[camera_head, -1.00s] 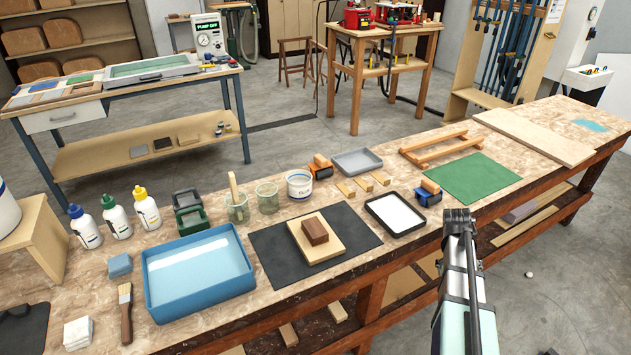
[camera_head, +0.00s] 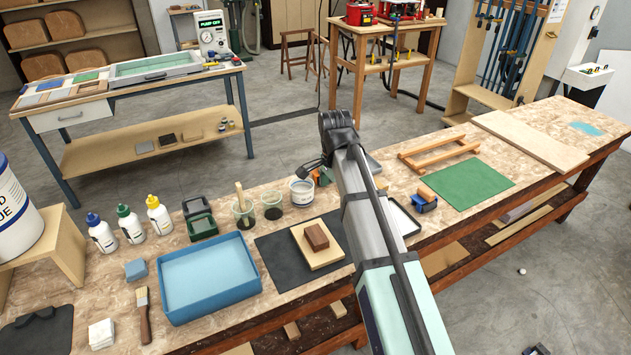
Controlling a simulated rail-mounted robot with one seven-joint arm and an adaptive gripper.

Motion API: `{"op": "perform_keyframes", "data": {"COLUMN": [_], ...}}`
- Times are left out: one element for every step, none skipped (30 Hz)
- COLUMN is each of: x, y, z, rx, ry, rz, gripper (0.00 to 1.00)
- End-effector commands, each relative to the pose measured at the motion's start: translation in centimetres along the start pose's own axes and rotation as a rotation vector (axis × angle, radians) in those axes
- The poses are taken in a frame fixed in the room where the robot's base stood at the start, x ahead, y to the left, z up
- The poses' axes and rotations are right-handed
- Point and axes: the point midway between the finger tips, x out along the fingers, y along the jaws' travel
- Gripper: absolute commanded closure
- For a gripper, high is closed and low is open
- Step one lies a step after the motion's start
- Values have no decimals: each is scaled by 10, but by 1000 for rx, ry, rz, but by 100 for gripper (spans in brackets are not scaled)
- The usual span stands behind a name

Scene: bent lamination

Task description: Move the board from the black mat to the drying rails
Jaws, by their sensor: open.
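The board (camera_head: 318,261) is a pale flat wooden panel lying on the black mat (camera_head: 277,265) at the middle of the bench. A dark brown block (camera_head: 316,236) rests on top of it. The drying rails (camera_head: 440,152) are a low wooden frame of parallel bars behind the green mat, to the right. My gripper (camera_head: 312,166) shows as dark fingers partly hidden behind my arm, near the back edge of the bench, beyond the board and apart from it. It is open with nothing seen in it. My arm covers the right part of the black mat.
A blue tray (camera_head: 207,275) sits left of the black mat. Glass jars and a white tub (camera_head: 302,190) stand behind the mat. A black-rimmed white tray (camera_head: 403,217) is partly hidden by my arm. A green mat (camera_head: 466,184) lies clear in front of the rails.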

Motion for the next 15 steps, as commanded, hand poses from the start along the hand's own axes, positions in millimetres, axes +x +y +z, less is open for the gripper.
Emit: {"op": "perform_keyframes", "data": {"x": [-12,-16,-19,-21,-22,-23,-22,-22,-20,-18,-15,-11,-8,-4,1], "y": [-4,-6,-7,-8,-8,-9,-9,-9,-9,-9,-9,-8,-8,-8,-8], "z": [18,26,34,39,43,47,49,50,50,50,50,50,50,50,51], "rx": [16,26,40,48,53,60,64,66,67,68,68,68,67,67,67], "ry": [-12,-20,-27,-31,-34,-37,-39,-40,-41,-41,-41,-41,-41,-41,-41], "rz": [1,2,3,4,5,7,8,8,9,9,9,10,11,11,10], "gripper": [0,0,0,0,0,0,0,0,0,0,0,0,0,0,0]}}
